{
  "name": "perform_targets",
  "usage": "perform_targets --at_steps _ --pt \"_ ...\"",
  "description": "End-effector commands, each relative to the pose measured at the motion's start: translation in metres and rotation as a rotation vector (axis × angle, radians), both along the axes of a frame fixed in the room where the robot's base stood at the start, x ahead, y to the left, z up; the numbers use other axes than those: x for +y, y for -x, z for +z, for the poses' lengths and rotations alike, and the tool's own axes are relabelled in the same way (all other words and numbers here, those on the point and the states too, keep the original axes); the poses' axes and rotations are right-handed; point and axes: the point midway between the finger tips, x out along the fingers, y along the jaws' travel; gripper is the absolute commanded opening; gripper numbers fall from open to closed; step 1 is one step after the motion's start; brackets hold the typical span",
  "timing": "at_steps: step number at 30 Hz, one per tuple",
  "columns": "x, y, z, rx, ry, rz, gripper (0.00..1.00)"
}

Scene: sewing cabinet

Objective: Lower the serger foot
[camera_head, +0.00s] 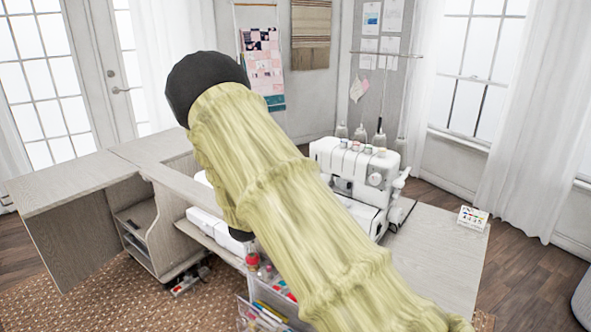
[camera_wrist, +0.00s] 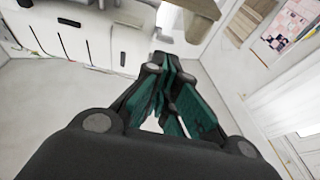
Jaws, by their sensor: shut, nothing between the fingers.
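The serger (camera_head: 350,170) is a white machine on the right part of the cabinet top in the head view, its lower left partly hidden by my sleeved arm. In the wrist view, a white machine body (camera_wrist: 88,38) with dark upright slots fills the upper left. I take it to be the serger. My gripper (camera_wrist: 163,68) is dark with green pads, its fingers together and empty, pointing toward the machine. I cannot tell whether it touches it. The serger foot cannot be made out in either view. In the head view my gripper is hidden behind my arm.
The cabinet top (camera_head: 445,250) is mostly bare right of the serger, with a small white card (camera_head: 473,218) near its right edge. Thread cones (camera_head: 360,133) stand behind the serger. Small bottles (camera_head: 252,261) and an open bin (camera_head: 262,318) sit low by my arm.

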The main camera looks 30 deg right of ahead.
Motion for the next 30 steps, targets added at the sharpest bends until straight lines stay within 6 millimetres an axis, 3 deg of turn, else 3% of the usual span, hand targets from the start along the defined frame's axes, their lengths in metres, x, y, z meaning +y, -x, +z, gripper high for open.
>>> perform_targets --at_steps 3,9,26,30 --pt "0.015 0.004 -0.017 0.001 -0.001 0.0 0.0" --pt "0.028 0.01 -0.028 0.001 0.0 -0.004 0.0" --pt "0.028 0.011 -0.029 0.0 0.0 -0.006 0.0" --pt "0.028 0.011 -0.021 0.0 0.0 -0.006 0.0"
